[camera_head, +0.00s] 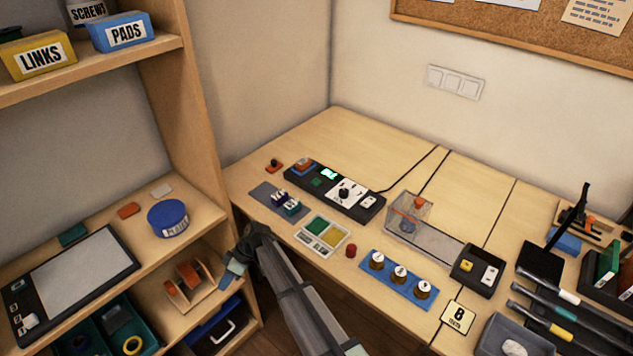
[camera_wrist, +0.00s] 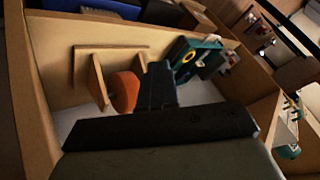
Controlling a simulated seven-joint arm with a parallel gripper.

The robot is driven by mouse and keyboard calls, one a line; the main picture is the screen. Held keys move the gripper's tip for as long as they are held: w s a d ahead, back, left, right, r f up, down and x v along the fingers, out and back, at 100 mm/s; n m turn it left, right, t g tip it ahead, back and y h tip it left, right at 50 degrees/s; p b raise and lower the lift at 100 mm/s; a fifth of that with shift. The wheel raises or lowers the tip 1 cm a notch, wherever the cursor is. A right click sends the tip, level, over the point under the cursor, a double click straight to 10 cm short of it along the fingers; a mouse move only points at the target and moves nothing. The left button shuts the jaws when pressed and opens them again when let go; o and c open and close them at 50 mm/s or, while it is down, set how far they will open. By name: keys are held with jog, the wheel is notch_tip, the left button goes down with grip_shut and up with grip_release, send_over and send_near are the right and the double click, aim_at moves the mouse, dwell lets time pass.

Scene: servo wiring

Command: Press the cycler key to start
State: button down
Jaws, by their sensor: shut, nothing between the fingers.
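A long black console (camera_head: 335,190) with a lit green display, a dial and a white key (camera_head: 367,201) lies at the back of the bench. A small black box (camera_head: 477,270) with white keys (camera_head: 489,275) sits at the right end of a clear-walled chamber (camera_head: 408,217). I cannot tell from the labels which of these is the cycler. My gripper (camera_head: 232,270) is at the shelf unit, left of the bench's front edge and far from both devices. In the wrist view, my gripper (camera_wrist: 158,82) is shut and empty, facing a shelf bay.
Close to my gripper, an orange roll (camera_wrist: 124,91) stands in a wooden holder (camera_wrist: 97,80). A teal item (camera_wrist: 195,57) lies beside it. On the bench, a blue tray (camera_head: 398,279) with several knobs and a parts tray (camera_head: 322,236) lie before the devices.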

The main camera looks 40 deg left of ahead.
jog(key=w+d+r+m+t+y, duration=0.1)
jog(key=w+d+r+m+y, duration=0.1)
jog(key=w+d+r+m, duration=0.45)
jog(key=w+d+r+m+t+y, duration=0.1)
jog(key=w+r+m+y, duration=0.15)
jog(key=w+r, duration=0.7)
jog(key=w+d+r+m+t+h, duration=0.1)
jog(key=w+d+r+t, duration=0.1)
jog(key=d, duration=0.1)
jog(key=w+d+r+m+t+h, duration=0.1)
jog(key=w+d+m+t+h, duration=0.1)
jog(key=d, duration=0.2)
jog(key=w+d+r+m+t+h, duration=0.1)
jog(key=w+d+r+t+h, duration=0.1)
jog(key=w+d, duration=0.1)
jog(key=shift+d+r, duration=0.3)
jog(key=shift+d, duration=0.15)
jog(key=w+d+r+m+t+h, duration=0.5)
jog(key=w+d+r+t, duration=0.1)
jog(key=w+d+r, duration=0.35)
jog(key=w+a+m+t, duration=0.1)
jog(key=w+a, duration=0.2)
jog(key=a, duration=1)
jog(key=w+a+f+t, duration=0.1)
jog(key=w+a, duration=0.3)
jog(key=a, duration=0.8)
jog(key=shift+w+a+f+m+t, duration=0.15)
jog(key=shift+a+m+t, duration=0.2)
jog(key=shift+m+t, duration=0.05)
jog(key=shift+f, duration=0.15)
